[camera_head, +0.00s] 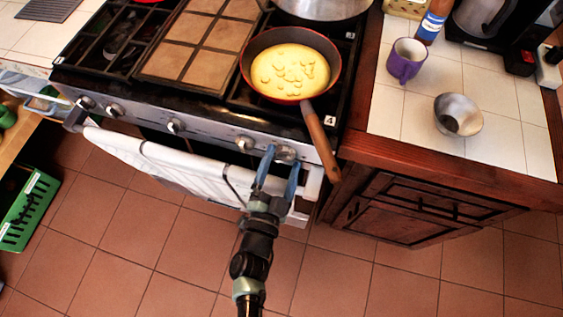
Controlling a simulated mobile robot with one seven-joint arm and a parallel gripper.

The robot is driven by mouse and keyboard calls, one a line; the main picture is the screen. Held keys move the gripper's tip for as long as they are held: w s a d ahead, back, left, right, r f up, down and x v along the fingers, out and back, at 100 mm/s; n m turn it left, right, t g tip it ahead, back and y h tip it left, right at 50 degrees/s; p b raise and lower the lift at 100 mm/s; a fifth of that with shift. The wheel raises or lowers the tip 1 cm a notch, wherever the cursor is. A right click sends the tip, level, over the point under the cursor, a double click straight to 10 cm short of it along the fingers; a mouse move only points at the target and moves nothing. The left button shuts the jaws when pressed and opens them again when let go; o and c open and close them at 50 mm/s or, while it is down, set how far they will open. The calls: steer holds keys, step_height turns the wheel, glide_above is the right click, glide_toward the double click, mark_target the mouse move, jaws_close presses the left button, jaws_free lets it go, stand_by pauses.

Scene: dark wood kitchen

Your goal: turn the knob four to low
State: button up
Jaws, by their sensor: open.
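The stove's front panel (205,137) carries several metal knobs in a row. The rightmost knob (285,154) is partly covered by my gripper (282,157). Its two blue fingers are open, one on each side of this knob as seen from above. I cannot tell if they touch it. Another knob (244,144) sits just to the left, clear of the fingers. I cannot read the knobs' numbers or settings here. A red-rimmed pan (247,72) with yellow food stands on the front right burner, its wooden handle (321,138) reaching over the front edge close to the right finger.
A white towel (160,160) hangs on the oven handle, below the knobs. A metal pot (322,8) stands behind the pan. The right counter holds a purple mug (406,62) and a metal bowl (458,114). A green crate (27,210) is at far left. The tiled floor in front is clear.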

steer(key=shift+s, duration=0.1)
steer(key=b+v, duration=0.1)
steer(key=v, duration=1.1)
steer(key=shift+s+a, duration=0.15)
steer(key=shift+s, duration=0.2)
